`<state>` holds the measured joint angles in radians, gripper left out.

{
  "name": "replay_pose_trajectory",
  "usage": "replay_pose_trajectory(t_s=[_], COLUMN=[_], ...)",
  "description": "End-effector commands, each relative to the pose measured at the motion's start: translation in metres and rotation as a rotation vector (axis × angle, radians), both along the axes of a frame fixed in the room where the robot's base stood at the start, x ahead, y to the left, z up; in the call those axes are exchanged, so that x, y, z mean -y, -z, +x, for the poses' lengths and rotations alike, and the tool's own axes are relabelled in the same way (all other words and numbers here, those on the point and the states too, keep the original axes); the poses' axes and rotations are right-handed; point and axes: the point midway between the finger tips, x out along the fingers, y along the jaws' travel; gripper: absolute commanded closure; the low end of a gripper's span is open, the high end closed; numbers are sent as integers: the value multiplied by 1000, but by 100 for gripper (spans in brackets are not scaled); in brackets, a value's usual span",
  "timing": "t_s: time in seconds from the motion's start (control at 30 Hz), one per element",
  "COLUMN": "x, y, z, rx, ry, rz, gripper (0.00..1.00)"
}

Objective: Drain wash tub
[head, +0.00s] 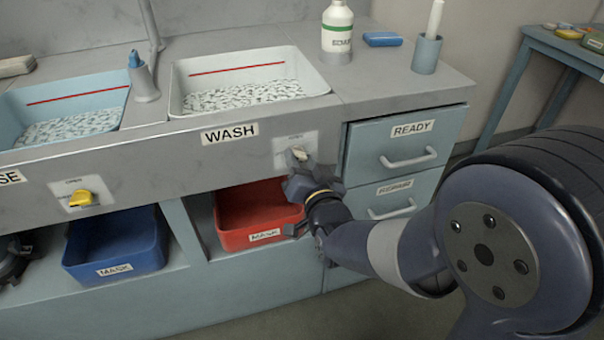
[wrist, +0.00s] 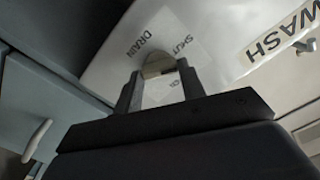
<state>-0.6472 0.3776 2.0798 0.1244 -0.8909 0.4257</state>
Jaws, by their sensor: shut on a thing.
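The white wash tub (head: 183,98) is set in the grey counter above the WASH label (head: 230,133). A red line runs along its inside wall and a speckled pattern covers its floor; I cannot tell the water level. A pale drain handle (head: 299,153) sits on a white plate on the counter front, below and right of the tub. In the wrist view, the handle (wrist: 158,67) is between my fingers, with DRAIN and SHUT printed on its plate (wrist: 178,45). My gripper (head: 300,170) is shut on the handle; the fingers hide part of it.
The blue rinse tub (head: 10,112) with a yellow handle (head: 82,198) is at left. Red bin (head: 235,235) and blue bin (head: 115,270) stand under the counter. READY (head: 411,130) and REPAIR (head: 394,187) drawers are right of the handle. A bottle (head: 337,38) stands behind.

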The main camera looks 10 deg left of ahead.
Motion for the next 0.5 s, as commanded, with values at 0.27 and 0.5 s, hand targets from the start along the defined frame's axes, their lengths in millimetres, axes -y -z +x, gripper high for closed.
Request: replay_pose_trajectory(t_s=[0.27, 0.5], x=[0, 1], y=[3, 1], z=[0, 1], rx=[-81, -115], ry=[0, 1], rz=[133, 186], gripper=[85, 85])
